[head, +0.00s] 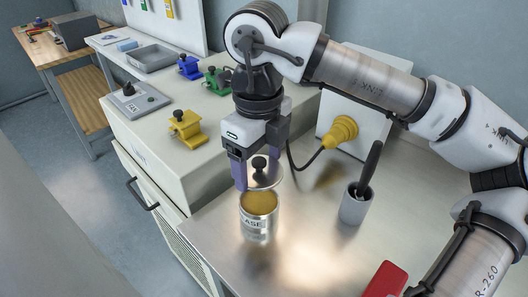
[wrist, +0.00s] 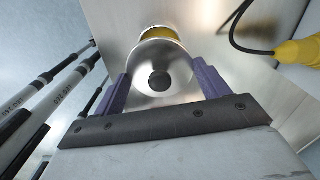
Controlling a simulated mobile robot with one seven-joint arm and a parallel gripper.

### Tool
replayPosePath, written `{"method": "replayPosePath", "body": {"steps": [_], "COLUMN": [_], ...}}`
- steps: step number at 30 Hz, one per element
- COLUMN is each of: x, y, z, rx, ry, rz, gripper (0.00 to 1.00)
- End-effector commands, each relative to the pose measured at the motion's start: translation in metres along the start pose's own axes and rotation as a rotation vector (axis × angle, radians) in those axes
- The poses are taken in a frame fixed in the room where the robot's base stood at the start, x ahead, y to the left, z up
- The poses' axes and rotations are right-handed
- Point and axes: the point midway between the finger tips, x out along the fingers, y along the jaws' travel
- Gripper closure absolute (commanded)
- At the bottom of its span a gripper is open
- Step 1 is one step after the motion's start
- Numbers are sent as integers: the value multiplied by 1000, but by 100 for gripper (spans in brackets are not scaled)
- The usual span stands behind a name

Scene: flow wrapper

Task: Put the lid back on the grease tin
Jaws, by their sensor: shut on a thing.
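The grease tin (head: 257,226) stands upright on the steel worktop, its top open and yellow-brown grease showing inside. The lid (head: 267,180) is a shiny metal disc with a black knob, in my gripper (head: 260,174) just above the tin and apart from it. In the wrist view the purple fingers stand on both sides of the lid (wrist: 143,66), shut on its edges, with the dark knob between them. Behind the lid the grease in the tin's mouth (wrist: 167,33) shows as a yellow strip; the lid hides most of the tin there.
A grey cup (head: 354,208) with a black-handled tool stands right of the tin. A yellow plug (head: 341,131) with a black cable is on the box behind. A red object (head: 386,280) lies at the front. Yellow, green and blue clamp-like pieces sit on the left counter (head: 150,150).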

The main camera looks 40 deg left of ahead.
Motion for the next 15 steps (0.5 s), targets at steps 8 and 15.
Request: {"method": "replayPosePath", "body": {"steps": [8, 15], "x": [4, 18], "y": [4, 4], "z": [0, 0], "rx": [-24, -24], "ry": [0, 0], "rz": [-1, -1], "gripper": [47, 47]}}
